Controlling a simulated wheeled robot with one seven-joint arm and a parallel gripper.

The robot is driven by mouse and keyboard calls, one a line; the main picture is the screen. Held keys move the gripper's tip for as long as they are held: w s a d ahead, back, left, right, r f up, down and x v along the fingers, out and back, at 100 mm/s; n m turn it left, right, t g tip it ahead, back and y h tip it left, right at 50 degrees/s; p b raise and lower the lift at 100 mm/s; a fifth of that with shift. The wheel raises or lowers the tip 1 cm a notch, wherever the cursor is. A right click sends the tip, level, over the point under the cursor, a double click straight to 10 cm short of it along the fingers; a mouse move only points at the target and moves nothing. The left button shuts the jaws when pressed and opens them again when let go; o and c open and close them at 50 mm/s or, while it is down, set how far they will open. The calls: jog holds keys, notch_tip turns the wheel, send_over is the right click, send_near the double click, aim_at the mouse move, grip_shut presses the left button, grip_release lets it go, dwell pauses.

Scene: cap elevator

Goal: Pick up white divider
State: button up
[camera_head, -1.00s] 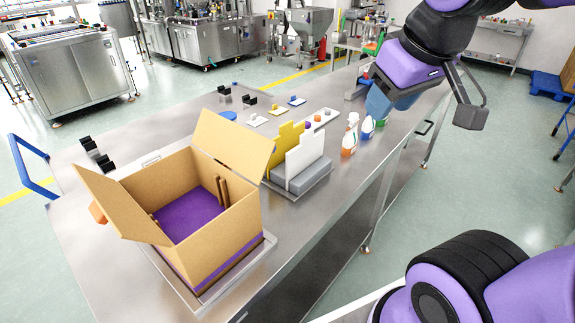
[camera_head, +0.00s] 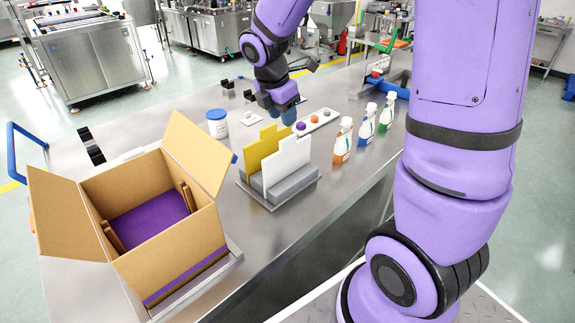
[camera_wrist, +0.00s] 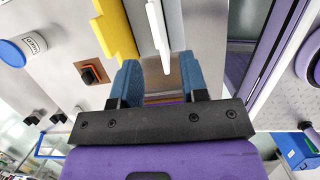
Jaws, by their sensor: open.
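The white divider (camera_head: 287,165) stands upright in a grey holder (camera_head: 292,186), in front of the yellow divider (camera_head: 261,148). In the wrist view the white divider (camera_wrist: 156,25) shows nearly edge-on as a thin strip, and the yellow divider (camera_wrist: 115,30) lies to its left. My gripper (camera_head: 289,118) is above and just behind the dividers' upper edges in the head view. Its two blue fingers (camera_wrist: 160,62) are apart in the wrist view, with the near end of the white strip between them in the picture. I cannot tell whether they touch it.
An open cardboard box (camera_head: 185,250) with a purple bottom stands at the left. Several spray bottles, one orange (camera_head: 343,142), stand right of the dividers. A white jar with a blue lid (camera_head: 217,124) and a tray of small knobs (camera_head: 318,122) are behind.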

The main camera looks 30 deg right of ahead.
aim_at(287, 138)
jog(key=x, duration=1.1)
jog(key=shift+w+f, duration=0.2)
jog(key=shift+w, duration=0.2)
jog(key=shift+c, duration=0.2)
grip_shut()
